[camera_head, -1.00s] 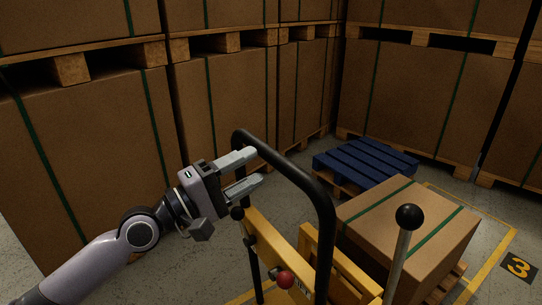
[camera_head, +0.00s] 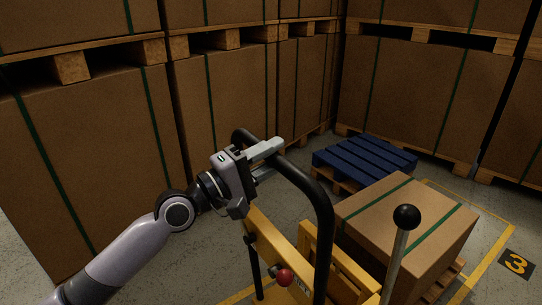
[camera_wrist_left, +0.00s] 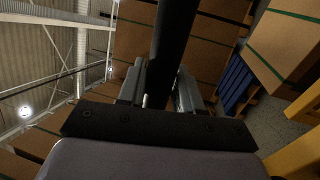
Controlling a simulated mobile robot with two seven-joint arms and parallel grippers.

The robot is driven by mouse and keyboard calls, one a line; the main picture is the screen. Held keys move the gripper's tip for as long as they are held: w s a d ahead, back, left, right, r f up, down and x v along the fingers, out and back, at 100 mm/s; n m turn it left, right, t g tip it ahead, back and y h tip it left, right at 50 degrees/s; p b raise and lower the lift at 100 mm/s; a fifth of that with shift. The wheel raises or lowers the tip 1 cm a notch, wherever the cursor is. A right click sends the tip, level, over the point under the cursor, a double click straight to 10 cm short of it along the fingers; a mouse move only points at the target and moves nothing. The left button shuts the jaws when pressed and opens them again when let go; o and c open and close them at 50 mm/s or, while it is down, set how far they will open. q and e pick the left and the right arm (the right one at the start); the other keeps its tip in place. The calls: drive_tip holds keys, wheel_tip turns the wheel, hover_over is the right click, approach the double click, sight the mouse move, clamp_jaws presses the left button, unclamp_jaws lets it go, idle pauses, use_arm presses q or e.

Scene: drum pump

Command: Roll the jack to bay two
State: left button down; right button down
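The yellow jack (camera_head: 268,238) stands at the lower middle of the head view, with a looped black handle bar (camera_head: 325,208). A red knob (camera_head: 285,277) is on its yellow body. My left gripper (camera_head: 270,160) is at the bar's upper left part, one finger on each side of it. In the left wrist view the bar (camera_wrist_left: 172,45) runs between the fingers, with a small gap showing beside the left finger, so they look open. A strapped carton (camera_head: 405,222) sits on a wooden pallet beyond the jack; the forks are hidden. My right gripper is not in view.
A lever with a black ball (camera_head: 407,217) stands at the right front. Yellow floor lines and a "3" plate (camera_head: 516,264) lie right of the carton. A blue pallet (camera_head: 365,161) lies behind. Stacked cartons (camera_head: 95,155) wall the left and back. No bay-two mark shows.

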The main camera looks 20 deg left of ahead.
use_arm(q)
drive_tip(key=shift+w+d+r, duration=0.15)
drive_tip(key=shift+w+d, duration=0.05)
drive_tip(key=shift+w, duration=0.15)
drive_tip(key=shift+w+d+f, duration=0.2)
drive_tip(key=shift+w+d, duration=0.1)
drive_tip(key=c, duration=1.2)
unclamp_jaws()
drive_tip(key=o, duration=0.3)
drive_tip(key=shift+s+a, duration=0.1)
drive_tip(key=b+v, duration=0.1)
drive_tip(key=v, duration=0.6)
drive_tip(key=shift+s+a, duration=0.1)
